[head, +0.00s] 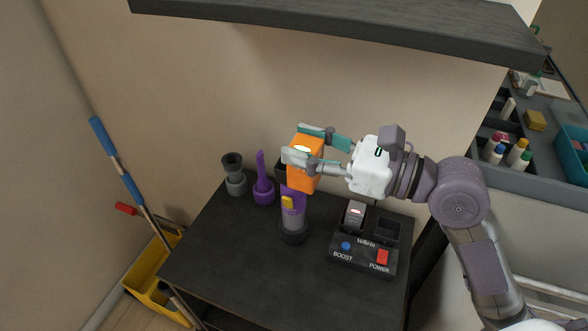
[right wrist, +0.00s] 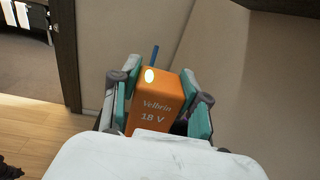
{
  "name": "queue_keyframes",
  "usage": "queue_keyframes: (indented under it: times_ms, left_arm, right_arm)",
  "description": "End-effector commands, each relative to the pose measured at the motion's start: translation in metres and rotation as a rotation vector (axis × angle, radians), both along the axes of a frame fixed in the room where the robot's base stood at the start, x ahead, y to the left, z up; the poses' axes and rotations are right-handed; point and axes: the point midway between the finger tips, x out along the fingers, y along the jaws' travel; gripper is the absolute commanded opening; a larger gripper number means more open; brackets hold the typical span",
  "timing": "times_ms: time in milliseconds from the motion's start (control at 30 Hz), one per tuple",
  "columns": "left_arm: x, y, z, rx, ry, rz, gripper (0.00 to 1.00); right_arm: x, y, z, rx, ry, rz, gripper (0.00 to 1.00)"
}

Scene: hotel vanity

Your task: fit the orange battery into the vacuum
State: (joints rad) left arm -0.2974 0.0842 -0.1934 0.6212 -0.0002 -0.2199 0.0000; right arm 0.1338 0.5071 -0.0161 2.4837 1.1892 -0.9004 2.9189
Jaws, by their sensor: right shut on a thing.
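The orange battery (head: 304,176) is held up between the fingers of my right gripper (head: 303,147). In the right wrist view the battery (right wrist: 157,105) shows a "Velbrin 18 V" label, with the gripper's fingers (right wrist: 158,100) on both sides of it. The vacuum (head: 293,215), purple and grey with a yellow button, stands upright on the dark table. The battery is in front of and over its dark top in the head view, hiding part of it. I cannot tell whether the two touch. My left gripper is not in view.
A charger (head: 364,245) with BOOST and POWER buttons stands right of the vacuum, a grey block in one bay. A purple nozzle (head: 263,185) and a grey nozzle (head: 234,175) stand behind left. A dark shelf (head: 350,25) hangs above. The table's (head: 225,255) front left is clear.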

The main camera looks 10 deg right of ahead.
Motion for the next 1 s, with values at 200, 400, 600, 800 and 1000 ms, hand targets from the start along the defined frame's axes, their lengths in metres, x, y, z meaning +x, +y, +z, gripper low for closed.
queue_keyframes:
  times_ms: [200, 400, 600, 800, 1000]
  left_arm:
    - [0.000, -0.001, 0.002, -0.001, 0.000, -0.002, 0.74]
    - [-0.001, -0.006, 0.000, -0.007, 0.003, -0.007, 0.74]
    - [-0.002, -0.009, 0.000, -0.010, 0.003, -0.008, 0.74]
    - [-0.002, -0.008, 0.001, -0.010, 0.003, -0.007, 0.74]
    - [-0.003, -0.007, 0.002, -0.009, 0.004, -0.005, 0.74]
  right_arm:
    - [0.005, 0.000, 0.008, 0.004, 0.004, 0.055, 0.00]
    - [0.048, -0.002, -0.018, 0.008, 0.006, 0.054, 0.00]
    - [0.090, -0.004, -0.042, 0.008, 0.001, 0.054, 0.00]
    - [0.108, -0.005, -0.054, 0.005, -0.001, 0.054, 0.00]
    - [0.109, -0.005, -0.080, 0.006, 0.005, 0.054, 0.00]
